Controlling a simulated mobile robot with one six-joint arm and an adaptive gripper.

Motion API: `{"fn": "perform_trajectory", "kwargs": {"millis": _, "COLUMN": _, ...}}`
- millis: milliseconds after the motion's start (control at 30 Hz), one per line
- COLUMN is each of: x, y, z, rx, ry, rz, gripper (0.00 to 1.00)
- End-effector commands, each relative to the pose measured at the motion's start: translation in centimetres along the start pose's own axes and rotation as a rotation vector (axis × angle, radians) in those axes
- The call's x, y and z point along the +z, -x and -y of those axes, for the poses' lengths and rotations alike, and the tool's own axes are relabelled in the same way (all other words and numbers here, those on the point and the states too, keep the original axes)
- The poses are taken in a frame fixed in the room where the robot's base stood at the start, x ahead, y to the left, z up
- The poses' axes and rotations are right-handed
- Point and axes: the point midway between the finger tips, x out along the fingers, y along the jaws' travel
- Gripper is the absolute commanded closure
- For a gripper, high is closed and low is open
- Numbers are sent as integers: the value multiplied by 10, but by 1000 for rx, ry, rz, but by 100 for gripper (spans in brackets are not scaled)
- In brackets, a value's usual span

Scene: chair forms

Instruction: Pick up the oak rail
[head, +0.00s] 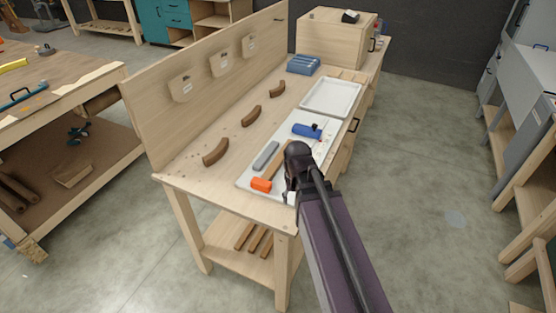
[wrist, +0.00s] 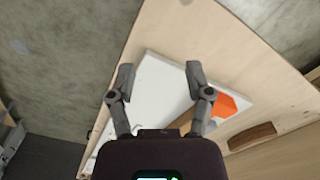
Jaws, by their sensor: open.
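Three curved brown wooden rails lie in a row on the bench top near the backboard: a near one (head: 216,152), a middle one (head: 251,116) and a far one (head: 277,89). They look alike, and I cannot tell which is the oak rail. One brown piece (wrist: 252,137) shows at the lower right of the wrist view. My gripper (head: 291,188) is over the bench's front side, right of the near rail. In the wrist view my gripper (wrist: 160,71) is open, with nothing between its fingers, above a white mat (wrist: 152,98).
The mat holds an orange-headed mallet (head: 261,185), a grey block (head: 266,155) and a blue tool (head: 306,130). A white tray (head: 331,97), a blue rack (head: 303,65) and a wooden box (head: 333,37) stand farther back. The upright backboard (head: 215,90) bounds the left side.

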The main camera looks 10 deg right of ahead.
Motion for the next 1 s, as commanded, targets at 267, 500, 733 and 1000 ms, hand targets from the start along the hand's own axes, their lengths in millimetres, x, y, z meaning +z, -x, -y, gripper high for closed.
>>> {"fn": "perform_trajectory", "kwargs": {"millis": 267, "x": -114, "y": 40, "z": 10, "rx": 0, "ry": -218, "rz": 0, "gripper": 34}}
{"fn": "perform_trajectory", "kwargs": {"millis": 500, "x": -206, "y": 68, "z": 21, "rx": -1, "ry": -429, "rz": 0, "gripper": 34}}
{"fn": "perform_trajectory", "kwargs": {"millis": 733, "x": -249, "y": 79, "z": 26, "rx": -1, "ry": -540, "rz": 0, "gripper": 34}}
{"fn": "perform_trajectory", "kwargs": {"millis": 1000, "x": -251, "y": 79, "z": 27, "rx": -1, "ry": -557, "rz": 0, "gripper": 34}}
